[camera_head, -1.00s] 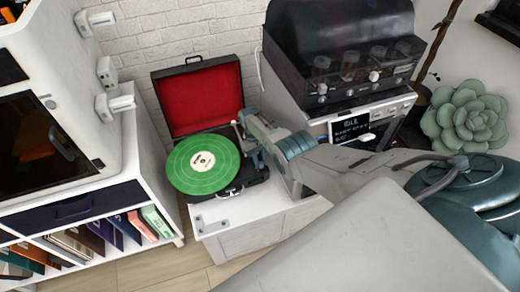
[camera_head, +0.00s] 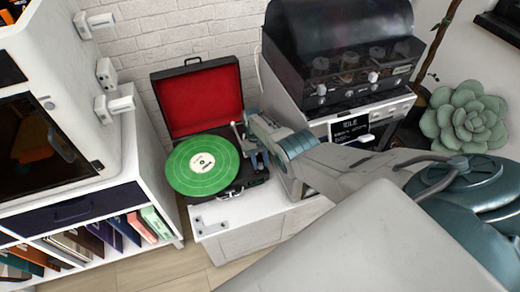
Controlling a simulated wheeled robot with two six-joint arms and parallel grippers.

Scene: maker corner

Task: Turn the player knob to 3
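The record player (camera_head: 190,96) stands open on a white cabinet, its red-lined lid raised at the back. A green record (camera_head: 202,165) lies on its platter. My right arm comes in from the right, and my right gripper (camera_head: 251,160) is at the right side of the player, over its front right area by the tonearm (camera_head: 236,130). The player knob cannot be made out; the gripper and wrist cover that area. Whether the fingers are open or shut cannot be told. My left gripper is not in view.
Right of the player stands a machine with a dark hood (camera_head: 340,40), knobs and a small sign reading IDLE (camera_head: 350,129). A white shelf unit (camera_head: 150,165) with records stands at the left. A succulent (camera_head: 465,118) is at the right. The white cabinet top (camera_head: 225,213) in front of the player is mostly clear.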

